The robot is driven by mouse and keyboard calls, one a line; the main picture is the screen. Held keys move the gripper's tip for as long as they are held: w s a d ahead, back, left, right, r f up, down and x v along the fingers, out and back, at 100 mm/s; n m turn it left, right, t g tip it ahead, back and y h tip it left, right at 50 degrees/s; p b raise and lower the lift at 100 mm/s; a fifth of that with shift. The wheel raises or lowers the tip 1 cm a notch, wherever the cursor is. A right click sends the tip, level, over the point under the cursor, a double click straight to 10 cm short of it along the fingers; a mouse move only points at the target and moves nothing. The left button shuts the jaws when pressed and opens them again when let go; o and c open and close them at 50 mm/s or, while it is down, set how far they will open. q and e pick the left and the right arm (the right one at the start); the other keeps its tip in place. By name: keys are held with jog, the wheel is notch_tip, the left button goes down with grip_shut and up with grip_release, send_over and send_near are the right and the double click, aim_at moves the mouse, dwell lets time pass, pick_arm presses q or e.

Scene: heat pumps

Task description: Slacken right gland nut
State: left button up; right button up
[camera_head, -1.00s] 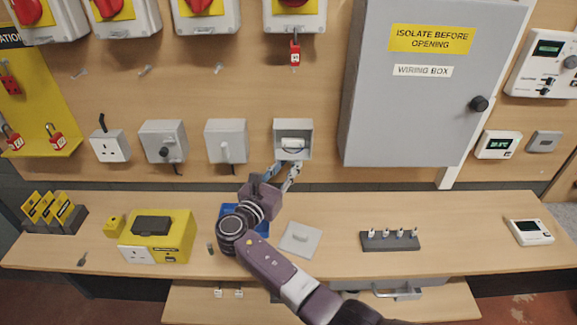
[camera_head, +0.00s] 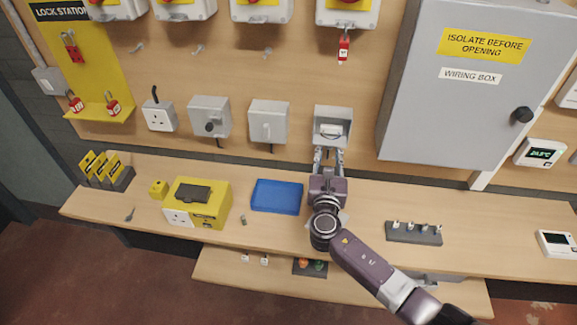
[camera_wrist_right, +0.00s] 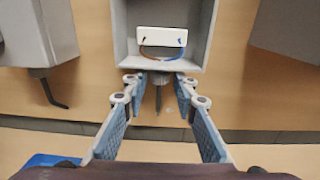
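An open grey box (camera_head: 333,128) is fixed to the wooden board; it also shows in the right wrist view (camera_wrist_right: 206,32). A white terminal block (camera_wrist_right: 162,37) with blue and brown wires sits inside it. A dark gland (camera_wrist_right: 160,78) with a thin stem hanging down is under the box's bottom edge; I cannot make out its nut clearly. My right gripper (camera_head: 328,156) points up at the box from below. In the wrist view its fingers (camera_wrist_right: 160,88) are open, one on each side of the gland, apart from it. My left gripper is not in view.
The bench (camera_head: 370,200) below holds a blue tray (camera_head: 277,197), a yellow case (camera_head: 212,215) and a dark rack (camera_head: 414,233).

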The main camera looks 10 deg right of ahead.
jog(key=n+y, duration=0.1)
jog(key=y, duration=0.1)
jog(key=n+y, duration=0.1)
jog(key=y, duration=0.1)
jog(key=shift+d+f+n+t+b, duration=0.1)
jog(key=shift+d+n+t+b, duration=0.2)
jog(key=shift+d+b, duration=0.1)
jog(key=s+d+n+g+y+b, duration=0.2)
jog(key=s+d+n+y+b, duration=0.4)
jog(key=b, duration=0.8)
jog(key=s+a+f+m+g+y+p, duration=0.1)
jog(key=s+a+m+y, duration=0.15)
jog(key=a+m, duration=0.5)
jog(key=s+a+f+m+y+p, duration=0.15)
jog(key=a+m+y, duration=0.25)
jog(key=a+m, duration=0.4)
jog(key=s+a+r+m+t, duration=0.1)
jog(key=r+m, duration=0.4)
jog(key=m, duration=0.5)
jog(key=s+a+r+m+t+p, duration=0.1)
jog(key=s+a+r+m+t, duration=0.1)
jog(key=m, duration=0.9)
notch_tip(320, 180, up, 3)
jog(key=shift+a+f+t+y+p, duration=0.1)
jog(key=shift+a+t+y+p, duration=0.25)
jog(key=shift+a+t, duration=0.4)
jog(key=shift+s, duration=0.1)
